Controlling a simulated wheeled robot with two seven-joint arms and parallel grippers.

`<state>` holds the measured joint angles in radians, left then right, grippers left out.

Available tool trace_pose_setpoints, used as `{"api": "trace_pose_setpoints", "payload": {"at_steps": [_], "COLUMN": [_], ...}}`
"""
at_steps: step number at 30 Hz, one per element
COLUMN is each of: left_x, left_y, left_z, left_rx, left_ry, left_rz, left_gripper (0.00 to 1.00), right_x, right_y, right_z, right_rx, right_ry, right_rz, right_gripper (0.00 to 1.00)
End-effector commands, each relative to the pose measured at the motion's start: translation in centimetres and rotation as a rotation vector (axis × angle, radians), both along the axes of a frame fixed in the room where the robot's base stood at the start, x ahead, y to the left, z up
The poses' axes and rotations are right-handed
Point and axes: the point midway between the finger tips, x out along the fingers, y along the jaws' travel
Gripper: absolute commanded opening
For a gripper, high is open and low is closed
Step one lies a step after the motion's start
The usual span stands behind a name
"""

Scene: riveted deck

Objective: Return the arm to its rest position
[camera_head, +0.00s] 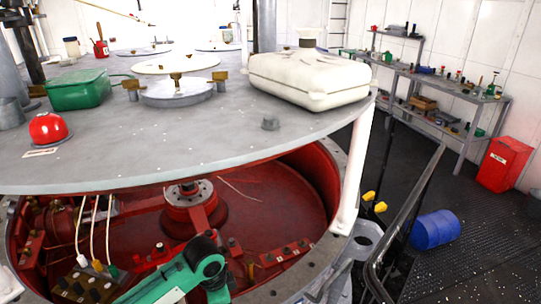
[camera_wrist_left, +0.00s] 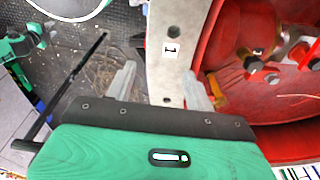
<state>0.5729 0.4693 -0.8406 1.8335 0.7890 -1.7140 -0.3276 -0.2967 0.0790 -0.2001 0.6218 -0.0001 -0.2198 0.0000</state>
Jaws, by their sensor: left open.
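My left gripper (camera_wrist_left: 160,88) shows in the left wrist view with its two pale grey fingers spread apart. It is open and nothing shows between the fingertips except the grey flange behind them. A green and black arm link of mine (camera_head: 187,272) shows at the bottom of the head view, over the red interior of the machine. The left gripper cannot be made out in the head view. My right gripper is not seen in either view.
The round grey deck plate (camera_head: 110,150) carries a cream canister (camera_head: 310,78), a green box (camera_head: 78,90) and a red dome (camera_head: 47,127). A black handrail (camera_head: 408,215) stands at right.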

Motion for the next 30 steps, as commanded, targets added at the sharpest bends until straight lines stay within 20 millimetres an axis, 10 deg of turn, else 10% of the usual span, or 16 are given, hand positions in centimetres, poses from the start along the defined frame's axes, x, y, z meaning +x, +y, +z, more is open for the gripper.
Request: {"api": "trace_pose_setpoints", "payload": {"at_steps": [14,30], "left_x": [-9.3,-19.3], "left_y": [-2.2,6.1], "left_z": [-2.5,-3.2], "left_rx": [-0.204,-0.192], "left_ry": [-0.056,-0.118], "left_rz": [0.316,0.863], "left_gripper": [0.54,0.54], "right_x": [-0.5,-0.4], "right_y": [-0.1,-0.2], "right_z": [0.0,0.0], "right_rx": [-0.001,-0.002], "right_ry": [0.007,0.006], "right_rz": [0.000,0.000], "right_gripper": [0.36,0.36]}}
